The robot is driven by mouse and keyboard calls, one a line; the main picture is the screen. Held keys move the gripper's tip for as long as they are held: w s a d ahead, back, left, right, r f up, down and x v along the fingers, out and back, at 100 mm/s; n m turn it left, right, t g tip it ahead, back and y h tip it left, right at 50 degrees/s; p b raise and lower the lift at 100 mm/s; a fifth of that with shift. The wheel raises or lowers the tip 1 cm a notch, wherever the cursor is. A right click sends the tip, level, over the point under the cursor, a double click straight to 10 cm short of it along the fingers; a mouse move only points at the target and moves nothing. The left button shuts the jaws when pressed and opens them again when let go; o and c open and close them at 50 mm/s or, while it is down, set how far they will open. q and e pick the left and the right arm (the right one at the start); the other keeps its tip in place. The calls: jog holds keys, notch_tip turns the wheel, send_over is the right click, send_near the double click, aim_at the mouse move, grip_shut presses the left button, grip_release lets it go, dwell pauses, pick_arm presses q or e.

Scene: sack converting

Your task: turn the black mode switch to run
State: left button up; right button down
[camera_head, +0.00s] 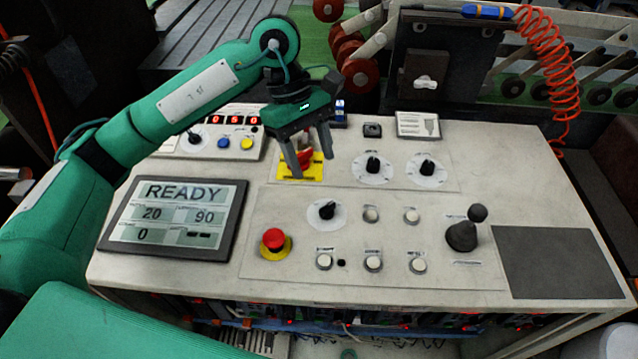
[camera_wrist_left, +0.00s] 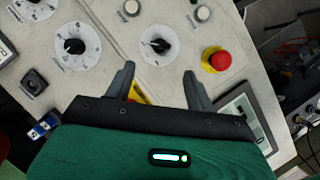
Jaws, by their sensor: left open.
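Three black rotary knobs on white dials stand on the console; their labels are too small to read, so I cannot tell for certain which is the mode switch. One knob (camera_head: 327,210) is near the red emergency stop (camera_head: 273,239); in the left wrist view this knob (camera_wrist_left: 160,46) lies just beyond the fingertips. The other two knobs (camera_head: 373,166) (camera_head: 427,167) are farther back and right. My left gripper (camera_head: 312,164) is open, empty and above the console, in front of a red handle (camera_head: 304,158) on a yellow plate. My right gripper is not in view.
A READY screen (camera_head: 178,218) is at left. A black joystick (camera_head: 463,234) stands up at right beside a bare dark pad (camera_head: 555,262). Several white buttons (camera_head: 373,263) line the front. An orange coiled hose (camera_head: 548,60) hangs at the back right.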

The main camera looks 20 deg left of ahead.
pick_arm(q)
jog(key=shift+v, duration=2.2)
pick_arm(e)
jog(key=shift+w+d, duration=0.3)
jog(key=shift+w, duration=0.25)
